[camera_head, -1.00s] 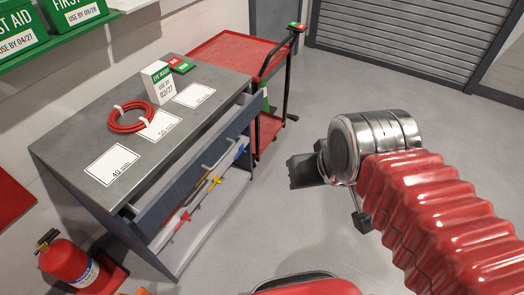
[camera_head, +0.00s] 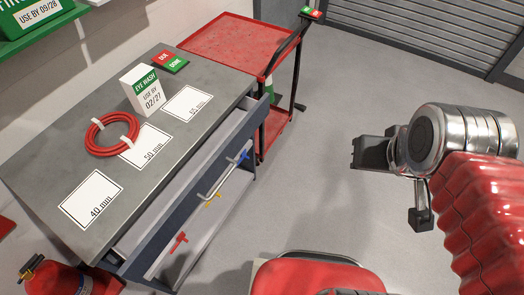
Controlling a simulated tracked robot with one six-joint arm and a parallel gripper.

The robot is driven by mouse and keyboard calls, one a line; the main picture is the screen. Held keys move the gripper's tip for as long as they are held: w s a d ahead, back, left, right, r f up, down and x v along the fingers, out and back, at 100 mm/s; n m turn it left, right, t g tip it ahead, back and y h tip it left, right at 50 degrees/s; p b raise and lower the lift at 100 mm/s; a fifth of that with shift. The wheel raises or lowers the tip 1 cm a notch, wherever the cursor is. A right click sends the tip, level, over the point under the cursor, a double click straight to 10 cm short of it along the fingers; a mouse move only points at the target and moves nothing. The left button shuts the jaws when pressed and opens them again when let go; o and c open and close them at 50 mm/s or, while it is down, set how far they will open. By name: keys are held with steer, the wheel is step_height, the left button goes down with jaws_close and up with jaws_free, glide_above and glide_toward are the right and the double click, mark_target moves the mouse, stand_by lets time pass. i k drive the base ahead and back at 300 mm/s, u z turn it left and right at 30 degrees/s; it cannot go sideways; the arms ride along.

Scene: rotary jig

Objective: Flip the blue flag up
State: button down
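The small blue flag (camera_head: 244,157) is on the front of the grey workbench (camera_head: 30,170), below the partly open drawer, at its far right end. A yellow flag (camera_head: 213,201) and a red flag (camera_head: 179,242) sit in line with it, nearer to me. The blue flag's exact tilt is too small to tell. My gripper (camera_head: 369,153) is at the right, pointing left toward the bench and well apart from the blue flag. Its fingers are seen end-on and dark, so its opening is unclear. Nothing is visibly held.
The drawer's grey handle (camera_head: 216,177) juts out above the flags. A red trolley (camera_head: 225,40) stands beyond the bench. A red hose coil (camera_head: 93,137), an eye wash box (camera_head: 147,90) and labelled cards lie on the bench top. The floor between bench and gripper is clear.

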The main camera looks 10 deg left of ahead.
mark_target(244, 153)
steer(key=u, duration=0.35)
steer(key=i, duration=1)
steer(key=u, duration=0.7)
